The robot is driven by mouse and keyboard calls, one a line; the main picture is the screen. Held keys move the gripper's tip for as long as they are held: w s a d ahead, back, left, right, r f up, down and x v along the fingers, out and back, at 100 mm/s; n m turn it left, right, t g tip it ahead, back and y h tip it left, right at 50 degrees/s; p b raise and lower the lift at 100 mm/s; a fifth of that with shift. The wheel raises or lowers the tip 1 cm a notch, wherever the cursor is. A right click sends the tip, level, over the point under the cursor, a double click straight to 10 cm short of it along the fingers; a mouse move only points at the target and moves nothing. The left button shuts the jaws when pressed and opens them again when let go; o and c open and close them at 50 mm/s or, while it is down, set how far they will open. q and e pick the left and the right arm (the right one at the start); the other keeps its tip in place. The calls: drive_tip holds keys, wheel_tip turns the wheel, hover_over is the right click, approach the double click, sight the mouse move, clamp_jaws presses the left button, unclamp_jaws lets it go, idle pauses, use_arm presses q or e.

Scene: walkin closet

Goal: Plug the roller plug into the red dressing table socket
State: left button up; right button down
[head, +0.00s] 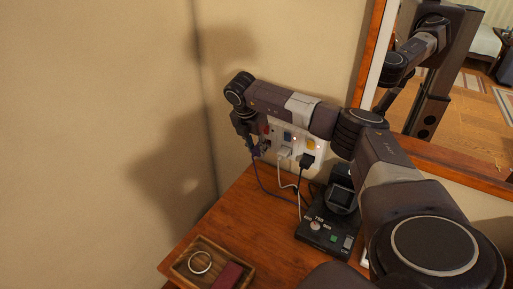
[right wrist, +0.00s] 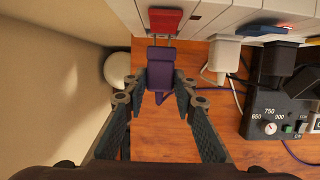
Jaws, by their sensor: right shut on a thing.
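My right gripper (right wrist: 160,88) is shut on a purple plug (right wrist: 160,70) with a purple cord. The plug's metal pins point at the red socket (right wrist: 165,20) on the white socket panel (right wrist: 215,22). A short length of pin shows between plug and socket, so the plug is not flush; I cannot tell if the pin tips are inside. In the head view my right gripper (head: 250,137) is at the panel's left end, partly covering the red socket (head: 266,129). My left gripper is not in view.
A white plug (head: 284,153) and a black plug (head: 307,160) sit at neighbouring sockets. A black device with dials (head: 325,236) and a wooden tray (head: 188,275) with a ring stand on the wooden table (head: 222,222). The wall is close on the left; a mirror is behind.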

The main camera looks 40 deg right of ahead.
drive_tip(key=shift+w+d+r+b, duration=0.1)
drive_tip(key=shift+w+d+b, duration=0.15)
drive_tip(key=shift+d, duration=0.5)
drive_tip(key=shift+w+d+b, duration=0.1)
drive_tip(key=shift+w+d, duration=0.1)
drive_tip(key=shift+d, duration=0.5)
idle(2.2)
drive_tip(key=c, duration=1.5)
unclamp_jaws()
drive_tip(key=shift+d, duration=0.1)
drive_tip(key=v, duration=1.2)
